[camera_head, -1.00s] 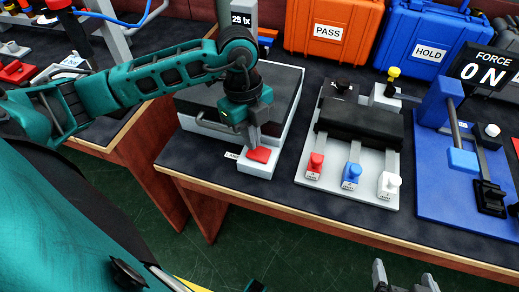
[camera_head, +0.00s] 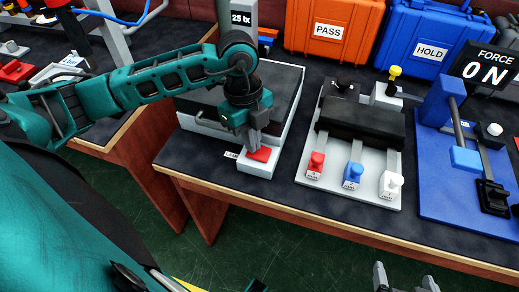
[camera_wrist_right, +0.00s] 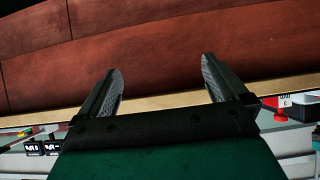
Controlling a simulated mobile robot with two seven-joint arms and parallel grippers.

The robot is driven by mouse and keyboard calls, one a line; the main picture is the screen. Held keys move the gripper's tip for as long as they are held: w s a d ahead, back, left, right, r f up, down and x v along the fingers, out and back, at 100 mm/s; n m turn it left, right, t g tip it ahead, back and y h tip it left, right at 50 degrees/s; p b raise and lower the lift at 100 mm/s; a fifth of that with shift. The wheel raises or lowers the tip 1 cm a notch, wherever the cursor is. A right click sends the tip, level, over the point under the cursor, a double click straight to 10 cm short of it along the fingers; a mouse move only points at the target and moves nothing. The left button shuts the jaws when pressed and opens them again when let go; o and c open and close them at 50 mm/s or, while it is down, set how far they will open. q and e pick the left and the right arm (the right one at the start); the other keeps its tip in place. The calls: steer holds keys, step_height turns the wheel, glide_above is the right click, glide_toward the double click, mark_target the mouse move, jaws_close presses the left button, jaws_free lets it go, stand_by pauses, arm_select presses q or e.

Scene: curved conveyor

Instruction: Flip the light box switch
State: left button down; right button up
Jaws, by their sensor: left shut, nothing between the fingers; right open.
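The light box (camera_head: 287,95) is a pale box with a dark top on the bench, left of centre in the head view. Its red switch (camera_head: 263,154) sits on a small white block (camera_head: 256,168) at the box's front corner. My left gripper (camera_head: 252,149) is shut and empty, pointing down, with its fingertips at the left part of the red switch. They look touching or very close; I cannot tell which. My right gripper (camera_head: 405,284) is open and empty in front of the bench edge; it also shows in the right wrist view (camera_wrist_right: 164,85).
A "25 lx" display (camera_head: 242,18) stands behind the light box. To the right are a grey fixture (camera_head: 350,190) with red, blue and white knobs and a blue force stand (camera_head: 440,190). Orange (camera_head: 330,30) and blue (camera_head: 428,42) cases stand behind.

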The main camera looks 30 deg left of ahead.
arm_select(q)
steer(key=shift+f, duration=0.15)
arm_select(e)
steer(key=shift+a, duration=0.15)
arm_select(q)
steer(key=shift+r+p, duration=0.7)
steer(key=shift+r, duration=0.45)
steer(key=shift+r+p, duration=0.35)
steer(key=shift+p, duration=0.25)
step_height(320, 180, up, 3)
steer(key=shift+f+p, duration=0.2)
steer(key=shift+p, duration=0.95)
steer(key=shift+r+p, duration=0.65)
steer(key=shift+r, duration=0.1)
arm_select(e)
steer(key=shift+h, duration=0.3)
steer(key=r, duration=0.1)
steer(key=d+r, duration=0.2)
steer(key=r, duration=0.1)
steer(key=shift+s, duration=0.35)
steer(key=shift+a, duration=0.15)
steer(key=shift+s, duration=0.1)
